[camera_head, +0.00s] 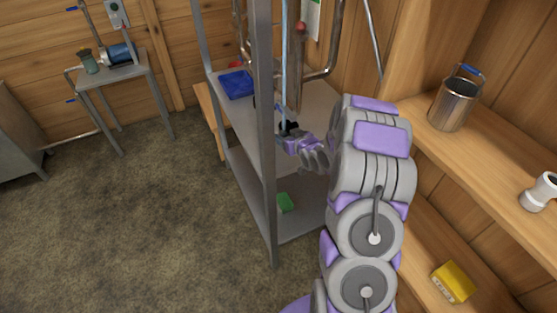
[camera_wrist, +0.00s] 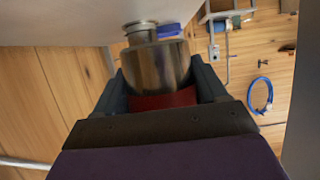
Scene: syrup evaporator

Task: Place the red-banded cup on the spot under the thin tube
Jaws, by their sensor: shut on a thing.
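My gripper (camera_wrist: 161,80) is shut on a metal cup (camera_wrist: 155,62) with a red band (camera_wrist: 163,100), with a dark finger on each side of it in the wrist view. In the head view my gripper (camera_head: 288,129) reaches in over the upper shelf of a grey metal rack (camera_head: 267,170). The cup is not clearly visible there. A thin pale blue tube (camera_head: 284,65) runs straight down close to my gripper. The spot under the tube cannot be made out. In the wrist view a short metal cylinder (camera_wrist: 140,30) and a blue piece (camera_wrist: 168,30) show just beyond the cup.
A blue item (camera_head: 236,84) lies on the rack's upper shelf, and a green block (camera_head: 284,203) on the lower one. The rack's front post stands left of my gripper. A wooden shelf at right holds a metal can (camera_head: 455,103). Open floor lies at left.

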